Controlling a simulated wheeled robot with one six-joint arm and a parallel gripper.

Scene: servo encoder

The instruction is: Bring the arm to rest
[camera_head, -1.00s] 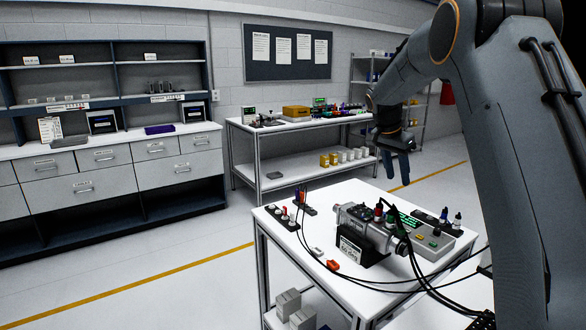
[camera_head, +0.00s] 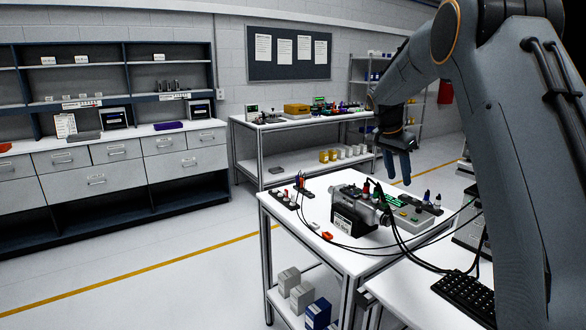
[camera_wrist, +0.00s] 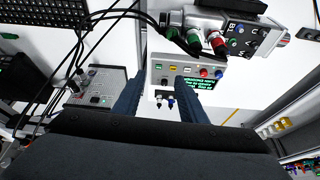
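My arm (camera_head: 510,150) arches in from the right in the head view, with its forearm reaching left and my gripper (camera_head: 402,165) hanging down above the far side of the white worktable (camera_head: 290,212). In the wrist view, the two blue fingers of my gripper (camera_wrist: 159,88) are apart with nothing between them. Beyond the fingertips is a grey box with a green-lit screen and coloured buttons (camera_wrist: 200,85). A grey servo motor (camera_head: 360,208) with cables sits on the worktable, below and left of my gripper in the head view.
A black keyboard (camera_head: 465,297) lies on a white surface at the lower right. Cables hang between it and the motor. A shelf bench (camera_head: 300,125) stands behind, and a drawer cabinet (camera_head: 100,165) at the left. The floor between (camera_head: 150,265) is clear.

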